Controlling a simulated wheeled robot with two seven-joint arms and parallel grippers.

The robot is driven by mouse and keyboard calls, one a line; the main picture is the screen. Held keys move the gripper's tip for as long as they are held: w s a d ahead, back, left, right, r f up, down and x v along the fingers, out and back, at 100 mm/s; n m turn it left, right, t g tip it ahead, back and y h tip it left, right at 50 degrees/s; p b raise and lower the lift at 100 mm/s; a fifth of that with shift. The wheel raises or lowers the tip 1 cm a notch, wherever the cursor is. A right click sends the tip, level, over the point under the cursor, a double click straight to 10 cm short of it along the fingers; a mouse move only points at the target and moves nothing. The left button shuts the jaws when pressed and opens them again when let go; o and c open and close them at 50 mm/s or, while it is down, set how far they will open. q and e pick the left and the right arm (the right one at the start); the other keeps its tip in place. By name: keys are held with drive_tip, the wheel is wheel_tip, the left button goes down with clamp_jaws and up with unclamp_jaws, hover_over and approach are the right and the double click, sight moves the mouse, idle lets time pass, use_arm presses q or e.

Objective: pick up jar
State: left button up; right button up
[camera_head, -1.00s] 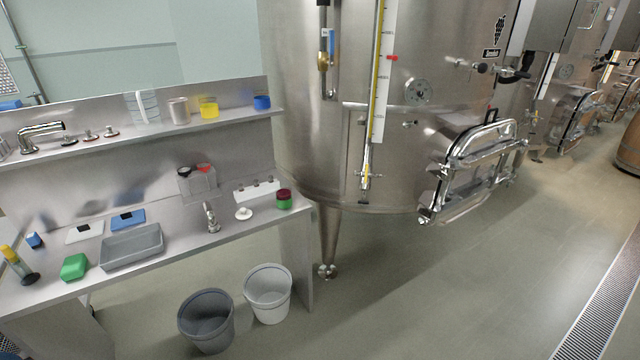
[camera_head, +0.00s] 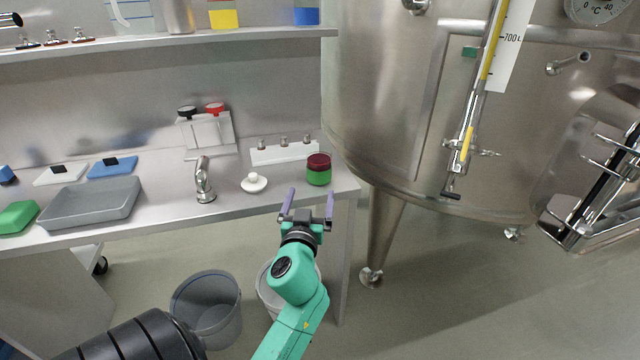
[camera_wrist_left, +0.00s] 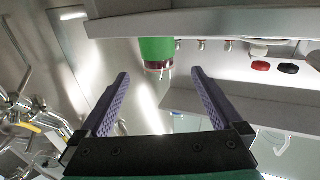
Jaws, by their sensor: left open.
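The jar (camera_head: 318,169) is small, with a green body and a dark red upper part. It stands upright near the right end of the steel bench (camera_head: 240,205). In the left wrist view the jar (camera_wrist_left: 157,50) appears upside down, beyond the fingertips and between their lines. My left gripper (camera_head: 308,200) is open and empty. It is at the bench's front edge, just in front of the jar and apart from it; its purple fingers also show in the left wrist view (camera_wrist_left: 160,88). My right gripper is not in view.
A white knob-like item (camera_head: 254,182) and a tap (camera_head: 204,180) stand left of the jar. A white rack (camera_head: 283,152) is behind it. A steel vat (camera_head: 400,100) rises close on the right. Two bins, one grey (camera_head: 208,308), stand below.

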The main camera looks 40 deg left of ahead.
sight(318, 172)
use_arm(q)
drive_tip(key=p+x, duration=0.1)
drive_tip(key=x, duration=1.2)
drive_tip(key=shift+w+p, duration=0.3)
drive_tip(key=shift+w, duration=0.05)
drive_tip(key=shift+s+d+r, duration=0.1)
drive_tip(key=shift+d, duration=0.05)
drive_tip(key=shift+c, duration=1.2)
clamp_jaws()
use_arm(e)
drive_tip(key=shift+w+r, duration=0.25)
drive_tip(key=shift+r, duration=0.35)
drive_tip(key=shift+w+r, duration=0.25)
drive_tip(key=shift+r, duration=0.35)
use_arm(q)
drive_tip(key=shift+r, duration=0.1)
